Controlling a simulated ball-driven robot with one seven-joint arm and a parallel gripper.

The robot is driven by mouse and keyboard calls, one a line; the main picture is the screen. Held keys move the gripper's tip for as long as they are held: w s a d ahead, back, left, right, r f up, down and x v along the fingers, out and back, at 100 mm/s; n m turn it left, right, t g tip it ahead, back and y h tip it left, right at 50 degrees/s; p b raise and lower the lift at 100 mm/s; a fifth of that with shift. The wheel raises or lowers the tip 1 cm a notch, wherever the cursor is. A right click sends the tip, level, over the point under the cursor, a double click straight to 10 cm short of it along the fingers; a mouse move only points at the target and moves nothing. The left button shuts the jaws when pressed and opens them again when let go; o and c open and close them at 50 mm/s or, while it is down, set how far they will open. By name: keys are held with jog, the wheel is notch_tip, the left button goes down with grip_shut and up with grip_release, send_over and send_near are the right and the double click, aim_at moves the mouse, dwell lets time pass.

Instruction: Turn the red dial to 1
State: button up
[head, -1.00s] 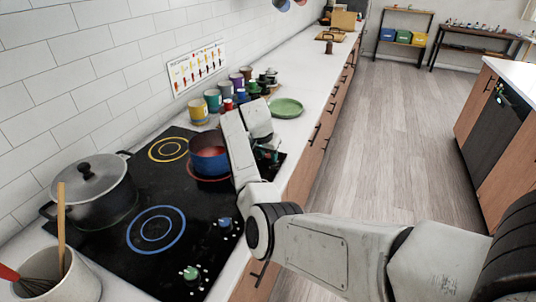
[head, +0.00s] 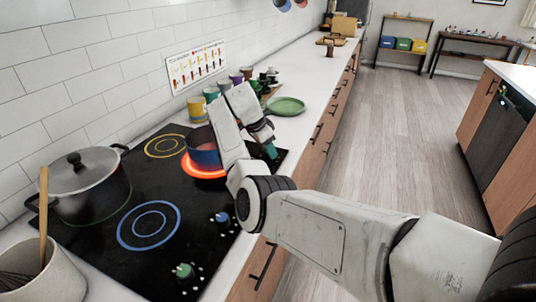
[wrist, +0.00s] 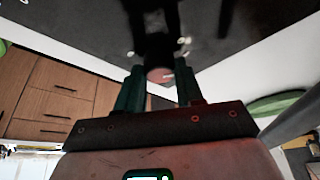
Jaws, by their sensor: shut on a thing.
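My gripper (head: 270,150) reaches down at the right edge of the black cooktop (head: 105,250), its teal fingertips low at the surface. In the wrist view my gripper (wrist: 160,88) has one green finger on each side of the red dial (wrist: 159,75), shut on it. The dial's face shows a short pale mark toward its right side; its setting cannot be read. In the head view the arm and fingers hide the dial. The burner under the blue pot (head: 204,150) glows bright orange-red (head: 203,172).
A grey lidded pot (head: 90,190) stands on the left of the cooktop. A blue dial (head: 222,217) and a green dial (head: 184,271) sit along the front edge. Several cups (head: 197,108) and a green plate (head: 286,106) stand beyond my gripper.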

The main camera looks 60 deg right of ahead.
jog(key=shift+m+b, duration=0.3)
jog(key=shift+m, duration=0.2)
jog(key=o, duration=1)
jog(key=shift+o, duration=0.2)
jog(key=shift+w+r, duration=0.1)
jog(key=v, duration=1)
jog(key=shift+r+b, duration=0.3)
jog(key=shift+b, duration=0.15)
jog(key=shift+w, duration=0.15)
